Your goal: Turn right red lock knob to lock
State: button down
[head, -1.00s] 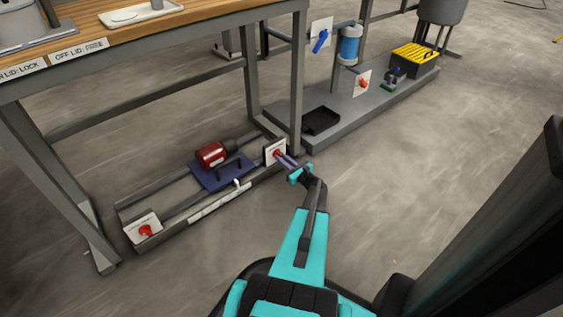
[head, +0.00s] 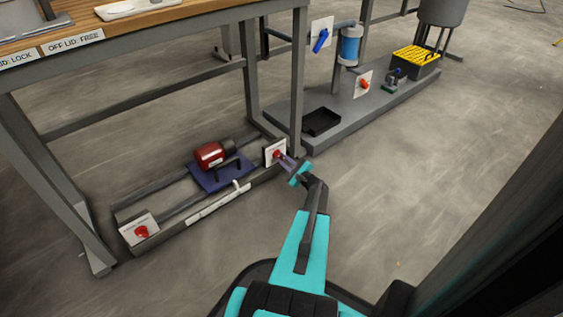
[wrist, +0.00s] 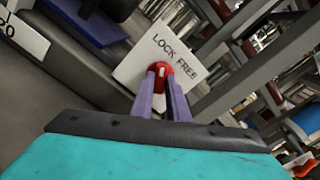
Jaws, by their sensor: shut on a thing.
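The right red lock knob (head: 277,154) sits on a white plate (head: 268,151) at the right end of the low frame under the bench. In the wrist view the red knob (wrist: 161,68) has a white mark, which stands nearly upright in the picture. The plate behind it (wrist: 137,72) reads LOCK and FREE and looks tilted. My gripper (head: 285,159) is at the knob. Its two purple fingers (wrist: 164,85) are shut on the knob, one on each side, and hide part of its lower edge.
A second red knob (head: 141,232) is at the frame's left end. A red motor-like cylinder (head: 212,155) sits on a blue plate between them. A bench leg (head: 298,90) stands close beside the right plate. Floor at the right is clear.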

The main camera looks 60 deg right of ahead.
jog(key=shift+w+a+r, duration=0.1)
jog(key=shift+w+a, duration=0.15)
jog(key=c, duration=1.7)
grip_release()
jog(key=shift+s+d, duration=0.1)
jog(key=shift+s, duration=0.1)
jog(key=shift+p+v, duration=2.4)
jog(key=shift+v, duration=4.45)
